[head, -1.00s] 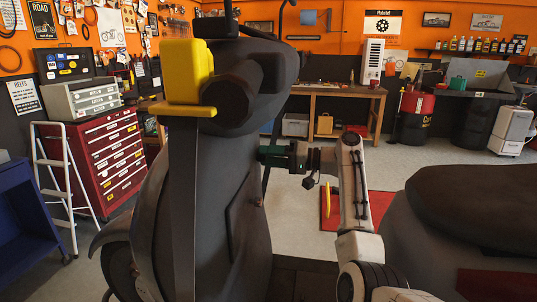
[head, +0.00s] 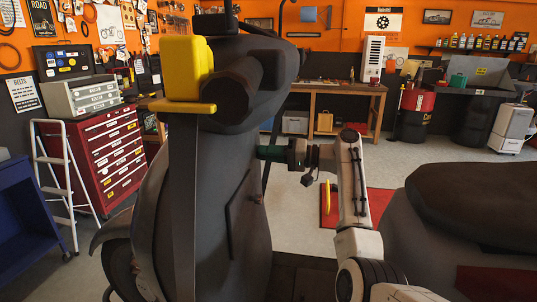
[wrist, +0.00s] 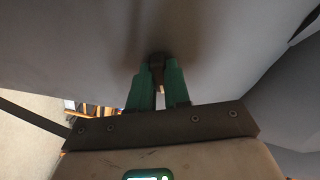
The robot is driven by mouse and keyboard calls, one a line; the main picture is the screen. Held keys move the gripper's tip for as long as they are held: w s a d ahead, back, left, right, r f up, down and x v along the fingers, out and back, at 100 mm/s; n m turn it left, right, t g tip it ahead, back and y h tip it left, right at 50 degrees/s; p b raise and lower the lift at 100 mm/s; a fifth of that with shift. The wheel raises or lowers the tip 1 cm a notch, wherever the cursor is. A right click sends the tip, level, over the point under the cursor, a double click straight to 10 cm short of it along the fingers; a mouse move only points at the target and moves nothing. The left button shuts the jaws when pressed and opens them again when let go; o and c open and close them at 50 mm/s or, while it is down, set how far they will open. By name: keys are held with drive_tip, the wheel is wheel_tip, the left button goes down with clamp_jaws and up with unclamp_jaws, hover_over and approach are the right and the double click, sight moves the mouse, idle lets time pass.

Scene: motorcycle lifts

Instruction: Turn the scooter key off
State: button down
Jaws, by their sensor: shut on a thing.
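The scooter (head: 215,200) stands upright in the middle of the head view, a dark grey body with a yellow block on its upper left. My gripper (head: 262,153) reaches from the right to its right side, green fingertips against the body. In the wrist view, the two green fingers of my gripper (wrist: 157,72) are shut on a small dark key (wrist: 157,60) at the grey panel. The fingers hide part of the key, and the head view does not show it. I cannot tell its exact angle.
A dark seat (head: 480,210) fills the right foreground, close to my arm. A red drawer cabinet (head: 105,160) and a white step ladder (head: 65,175) stand at left. A workbench (head: 345,88) is at the back, with open floor before it.

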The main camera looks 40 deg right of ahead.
drive_tip(key=shift+f+b, duration=0.15)
drive_tip(key=shift+b, duration=0.2)
drive_tip(key=shift+n+b, duration=6)
drive_tip(key=shift+b, duration=2.3)
drive_tip(key=c, duration=1.1)
unclamp_jaws()
drive_tip(key=v, duration=1)
drive_tip(key=shift+s+d+b, duration=0.25)
drive_tip(key=shift+b, duration=0.1)
